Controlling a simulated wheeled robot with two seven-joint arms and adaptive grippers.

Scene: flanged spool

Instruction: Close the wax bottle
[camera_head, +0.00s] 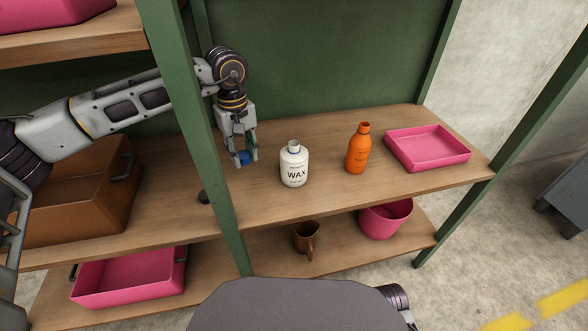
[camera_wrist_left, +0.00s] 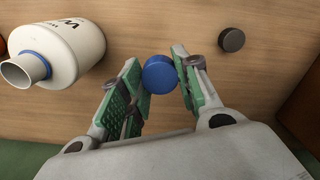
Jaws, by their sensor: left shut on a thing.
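The white wax bottle (camera_head: 294,165) stands upright on the wooden shelf, labelled "WAX", with its neck open and uncapped. It also shows at the upper left of the left wrist view (camera_wrist_left: 70,50), with a blue ring at the base of its neck. My left gripper (camera_head: 243,160) is to the left of the bottle, pointing down, and is shut on a blue cap (camera_wrist_left: 159,75). The cap sits between the fingertips, apart from the bottle. My right gripper is not in view.
An orange bottle (camera_head: 358,149) stands right of the wax bottle, with a pink tray (camera_head: 428,158) further right. A dark cap (camera_head: 204,197) lies by the green post (camera_head: 190,110). A brown box (camera_head: 90,200) is left of the post. A mug (camera_head: 305,238) stands below.

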